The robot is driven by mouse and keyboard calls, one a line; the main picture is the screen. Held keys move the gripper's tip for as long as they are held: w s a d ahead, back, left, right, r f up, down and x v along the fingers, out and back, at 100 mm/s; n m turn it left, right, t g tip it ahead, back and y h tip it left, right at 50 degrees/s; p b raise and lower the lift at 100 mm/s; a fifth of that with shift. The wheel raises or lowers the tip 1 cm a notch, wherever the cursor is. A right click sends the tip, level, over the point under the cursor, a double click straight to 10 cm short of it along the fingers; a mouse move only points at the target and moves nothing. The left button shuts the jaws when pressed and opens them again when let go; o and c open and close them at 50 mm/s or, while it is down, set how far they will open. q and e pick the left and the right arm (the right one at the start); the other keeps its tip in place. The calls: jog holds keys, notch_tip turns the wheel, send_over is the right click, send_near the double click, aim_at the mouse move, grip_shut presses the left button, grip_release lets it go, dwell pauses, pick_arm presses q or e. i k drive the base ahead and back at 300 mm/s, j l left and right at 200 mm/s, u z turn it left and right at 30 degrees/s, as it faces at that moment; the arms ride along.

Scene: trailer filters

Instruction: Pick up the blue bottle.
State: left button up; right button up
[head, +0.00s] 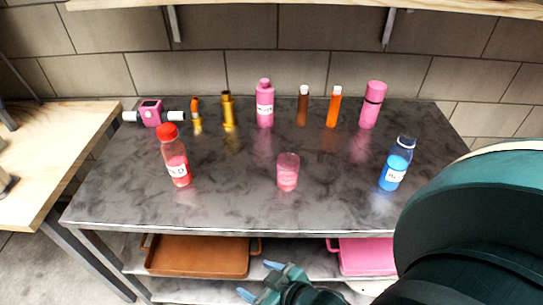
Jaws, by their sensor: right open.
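The blue bottle (394,168) has a dark cap and a white label. It stands at the right side of the dark marbled table, near its front edge. My right gripper (258,279) is at the bottom of the head view, in front of the table and to the left of the bottle. Its blue-tipped fingers are apart and hold nothing. It is well clear of the bottle. My right arm fills the lower right of the view, close to the bottle in the picture. My left gripper is not in view.
A red-capped bottle (174,160) and a pink cup (288,172) stand on the table (235,185). Several bottles, including a pink one (265,105), line the back. A brown tray (198,257) and a pink tray (364,258) are on the shelf below.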

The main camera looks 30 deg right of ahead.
aim_at(399, 156)
jog(key=z, duration=2)
